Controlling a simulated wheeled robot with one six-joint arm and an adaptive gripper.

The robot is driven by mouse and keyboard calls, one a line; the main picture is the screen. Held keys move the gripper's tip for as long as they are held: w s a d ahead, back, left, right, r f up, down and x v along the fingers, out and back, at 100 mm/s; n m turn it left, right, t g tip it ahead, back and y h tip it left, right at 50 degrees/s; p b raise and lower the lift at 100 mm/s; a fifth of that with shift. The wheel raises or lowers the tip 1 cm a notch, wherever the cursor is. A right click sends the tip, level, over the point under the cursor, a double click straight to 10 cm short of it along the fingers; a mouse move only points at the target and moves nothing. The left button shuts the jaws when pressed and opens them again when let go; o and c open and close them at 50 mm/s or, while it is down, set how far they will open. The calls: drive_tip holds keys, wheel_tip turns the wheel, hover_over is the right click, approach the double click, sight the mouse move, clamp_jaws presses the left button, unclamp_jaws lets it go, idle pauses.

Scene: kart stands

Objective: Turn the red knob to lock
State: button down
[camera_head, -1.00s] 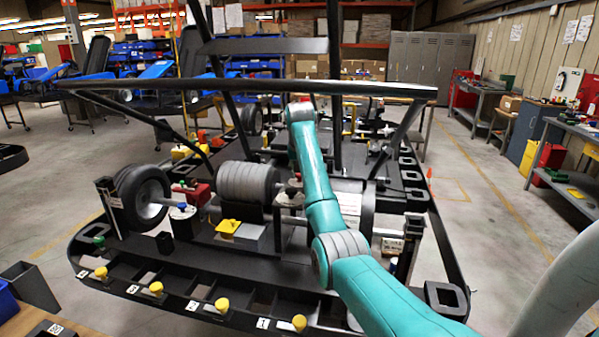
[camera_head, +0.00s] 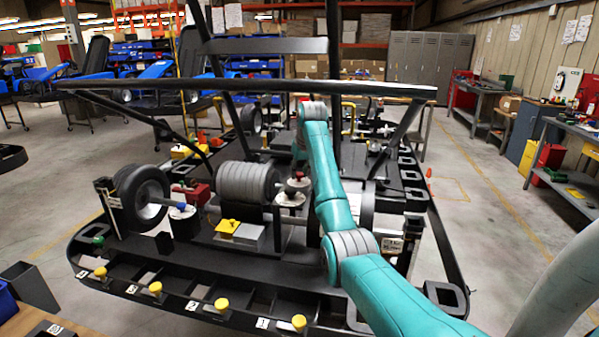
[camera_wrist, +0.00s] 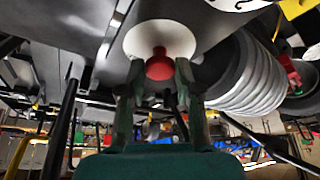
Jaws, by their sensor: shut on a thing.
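The red knob (camera_wrist: 159,65) sits in the middle of a round white disc (camera_wrist: 160,38) in the wrist view. My gripper (camera_wrist: 160,72) has one finger on each side of the knob and is shut on it. The green palm fills the bottom of that view. In the head view, a white disc (camera_head: 289,199) with small red parts above it stands just left of my teal arm. My gripper cannot be made out clearly there. The knob's turn angle and any lock mark cannot be read.
A ribbed grey cylinder (camera_head: 245,183) lies close beside the disc; it also shows in the wrist view (camera_wrist: 240,78). Dark frame bars (camera_head: 250,88) cross above the work area. A yellow-topped block (camera_head: 229,227) and a wheel (camera_head: 143,200) stand to the left.

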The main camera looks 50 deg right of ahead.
drive_tip(key=shift+n+y, duration=0.3)
drive_tip(key=shift+n, duration=0.5)
drive_tip(key=c, duration=0.8)
unclamp_jaws()
drive_tip(key=v, duration=0.7)
drive_tip(key=shift+s+r, duration=0.15)
drive_tip(key=shift+r, duration=0.05)
